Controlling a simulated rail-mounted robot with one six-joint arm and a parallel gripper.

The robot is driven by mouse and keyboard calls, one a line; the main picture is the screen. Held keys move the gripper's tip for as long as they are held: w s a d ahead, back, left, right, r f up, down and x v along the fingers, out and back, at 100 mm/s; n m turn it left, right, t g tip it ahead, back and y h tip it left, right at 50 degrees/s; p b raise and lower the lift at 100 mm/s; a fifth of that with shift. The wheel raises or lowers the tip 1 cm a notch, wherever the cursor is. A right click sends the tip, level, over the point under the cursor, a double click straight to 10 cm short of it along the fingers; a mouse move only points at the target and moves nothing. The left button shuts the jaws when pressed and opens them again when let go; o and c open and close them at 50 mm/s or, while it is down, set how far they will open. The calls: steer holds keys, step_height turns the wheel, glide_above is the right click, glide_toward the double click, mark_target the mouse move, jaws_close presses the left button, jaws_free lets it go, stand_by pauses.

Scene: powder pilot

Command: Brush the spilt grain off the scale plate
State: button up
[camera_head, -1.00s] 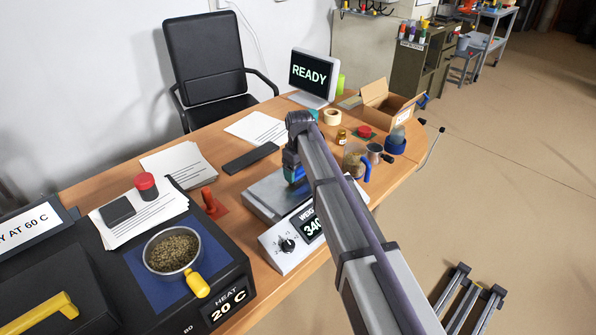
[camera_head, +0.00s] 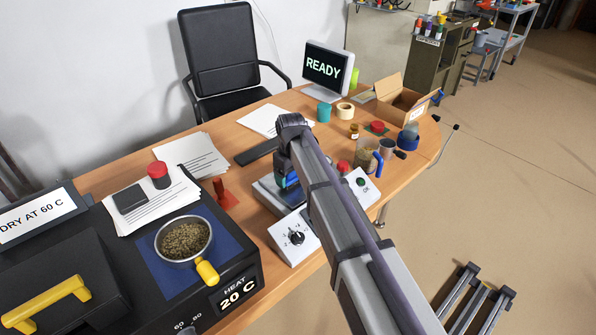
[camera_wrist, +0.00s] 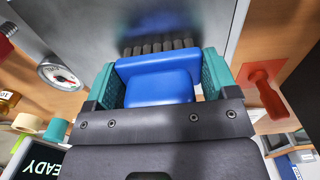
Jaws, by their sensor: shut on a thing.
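My gripper (camera_wrist: 160,80) is shut on a blue brush (camera_wrist: 160,75), between teal fingers in the wrist view. The brush's dark bristles (camera_wrist: 158,46) point at the grey metal scale plate (camera_wrist: 150,15); I cannot tell whether they touch it. I cannot make out any grain on the plate.
A pan of grain (camera_head: 183,240) with a yellow handle stands on the black heater at left. A red stamp-like tool (camera_head: 224,194) lies left of the scale. A glass jug (camera_head: 367,160), cups and a cardboard box (camera_head: 402,100) stand to the right.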

step_height(320, 180, up, 6)
steer(key=p, duration=0.6)
step_height(320, 180, up, 3)
steer(key=p, duration=0.3)
steer(key=shift+r, duration=0.15)
steer(key=shift+f, duration=0.25)
